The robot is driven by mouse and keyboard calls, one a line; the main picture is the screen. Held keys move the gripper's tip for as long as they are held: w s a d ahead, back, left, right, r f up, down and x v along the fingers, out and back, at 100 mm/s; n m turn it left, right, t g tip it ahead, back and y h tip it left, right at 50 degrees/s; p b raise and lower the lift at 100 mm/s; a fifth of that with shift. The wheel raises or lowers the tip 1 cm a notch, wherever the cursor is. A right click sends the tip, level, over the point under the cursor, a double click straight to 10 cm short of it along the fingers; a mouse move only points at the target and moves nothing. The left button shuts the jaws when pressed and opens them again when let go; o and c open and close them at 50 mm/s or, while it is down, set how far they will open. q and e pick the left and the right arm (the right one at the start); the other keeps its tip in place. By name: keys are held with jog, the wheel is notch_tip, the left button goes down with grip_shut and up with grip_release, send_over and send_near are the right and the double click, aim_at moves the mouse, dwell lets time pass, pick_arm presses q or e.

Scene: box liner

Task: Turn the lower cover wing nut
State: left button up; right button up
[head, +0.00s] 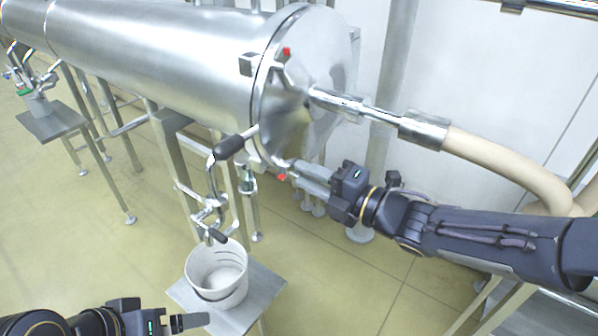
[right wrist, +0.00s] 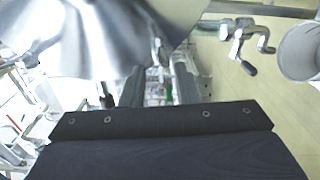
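The lower cover wing nut (head: 282,177), with a red tip, sits at the bottom rim of the round steel cover (head: 300,110) in the head view. A small metal piece (right wrist: 157,50), apparently this nut, shows at the cover's edge in the right wrist view. My right gripper (head: 303,173) points left at the nut, its fingertips close to it. In the right wrist view its two dark fingers (right wrist: 158,78) stand apart, with the metal piece beyond the gap. Contact is not clear. My left gripper (head: 188,321) is at the bottom left, far from the cover; its opening is hidden.
An upper red-tipped wing nut (head: 287,51) is on the cover's top rim. A hose (head: 500,165) joins the cover's centre. A valve with black handles (head: 229,147) hangs left of my right gripper, above a white bucket (head: 217,270) on a metal stand (head: 258,300).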

aim_at(287, 167)
jog(key=shift+x, duration=1.5)
grip_shut()
